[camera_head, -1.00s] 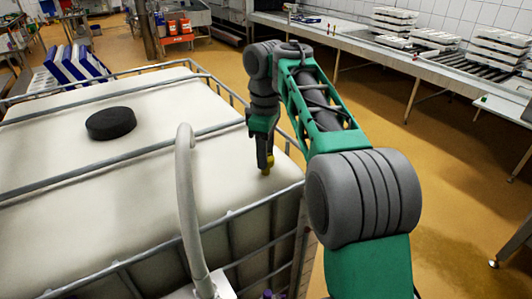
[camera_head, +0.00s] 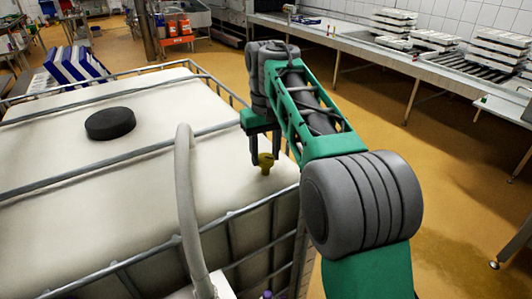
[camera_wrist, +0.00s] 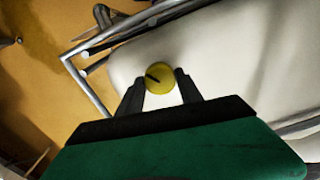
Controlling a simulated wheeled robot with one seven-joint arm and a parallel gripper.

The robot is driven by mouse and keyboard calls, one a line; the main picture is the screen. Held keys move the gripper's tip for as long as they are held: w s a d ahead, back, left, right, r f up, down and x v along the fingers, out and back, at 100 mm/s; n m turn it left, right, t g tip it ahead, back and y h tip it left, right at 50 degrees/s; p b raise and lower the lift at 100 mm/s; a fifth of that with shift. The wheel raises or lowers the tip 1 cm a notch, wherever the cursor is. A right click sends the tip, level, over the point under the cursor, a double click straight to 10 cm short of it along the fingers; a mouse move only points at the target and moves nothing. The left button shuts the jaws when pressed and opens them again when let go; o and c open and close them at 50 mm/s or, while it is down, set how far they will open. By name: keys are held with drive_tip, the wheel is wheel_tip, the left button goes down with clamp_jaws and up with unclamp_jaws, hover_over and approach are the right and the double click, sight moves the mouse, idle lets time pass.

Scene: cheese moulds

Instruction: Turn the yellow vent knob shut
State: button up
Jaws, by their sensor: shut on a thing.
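The yellow vent knob (camera_head: 266,161) stands on the top of the white tank (camera_head: 222,178), near its right front corner. In the wrist view the knob (camera_wrist: 160,77) is a round yellow disc with a dark slot mark slanting across it. My gripper (camera_head: 265,158) points down over it. In the wrist view my gripper's dark fingers (camera_wrist: 160,84) stand on either side of the knob and are shut on it. Part of the knob's sides is hidden by the fingers.
A grey metal cage (camera_head: 232,215) surrounds the tank. A black round lid (camera_head: 110,124) sits on the tank top at the left. A pale upright hose (camera_head: 186,200) rises in front. A long counter with stacked white trays (camera_head: 500,45) stands at the back right.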

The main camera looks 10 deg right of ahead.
sight(266, 157)
drive_tip(key=m, duration=0.7)
idle(0.6)
drive_tip(key=o, duration=1.4)
drive_tip(key=shift+c, duration=0.2)
wheel_tip(266, 157, up, 8)
drive_tip(key=p, duration=0.6)
drive_tip(key=shift+f+p, duration=0.1)
drive_tip(key=shift+p, duration=0.2)
